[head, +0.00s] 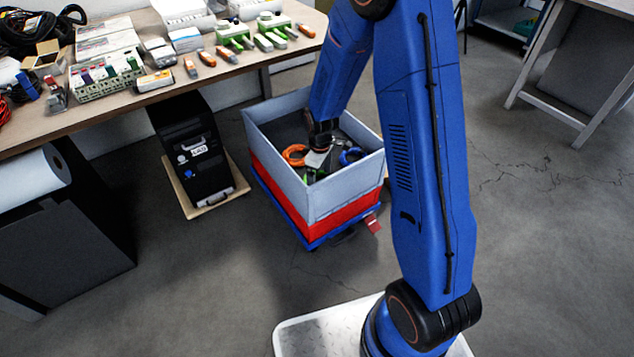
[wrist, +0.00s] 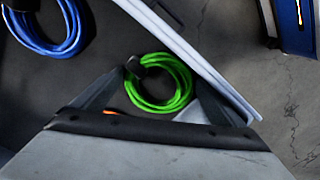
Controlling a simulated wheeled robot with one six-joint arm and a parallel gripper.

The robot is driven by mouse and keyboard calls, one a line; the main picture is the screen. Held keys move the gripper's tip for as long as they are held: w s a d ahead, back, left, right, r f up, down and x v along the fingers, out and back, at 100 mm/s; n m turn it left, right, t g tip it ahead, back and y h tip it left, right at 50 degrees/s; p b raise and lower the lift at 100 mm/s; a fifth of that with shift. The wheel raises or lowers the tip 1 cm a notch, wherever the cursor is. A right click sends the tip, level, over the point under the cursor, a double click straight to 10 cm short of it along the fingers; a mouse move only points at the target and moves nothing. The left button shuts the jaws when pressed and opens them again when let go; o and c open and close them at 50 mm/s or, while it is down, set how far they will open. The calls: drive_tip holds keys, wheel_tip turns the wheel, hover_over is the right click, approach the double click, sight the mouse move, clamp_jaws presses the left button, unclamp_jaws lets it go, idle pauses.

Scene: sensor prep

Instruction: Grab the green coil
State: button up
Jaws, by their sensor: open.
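The green coil (wrist: 184,82) lies on the dark floor of the grey crate (head: 345,196), close to a crate wall, with a black tie at its upper left in the wrist view. In the head view only a bit of green (head: 308,177) shows below my gripper (head: 319,152). In the wrist view the fingers of my gripper (wrist: 155,95) are apart, one on either side of the coil. The coil appears beyond the fingertips, and I cannot tell the exact gap. Nothing is held.
A blue coil (wrist: 70,45) and an orange coil (head: 294,155) lie in the same crate. The crate's pale wall (wrist: 195,62) runs close beside the green coil. A red crate (head: 325,222) sits underneath on a blue dolly. A workbench (head: 100,112) stands to the left.

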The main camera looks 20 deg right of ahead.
drive_tip(key=shift+f, duration=0.1)
drive_tip(key=shift+c, duration=0.3)
drive_tip(key=c, duration=0.7)
drive_tip(key=shift+c, duration=0.2)
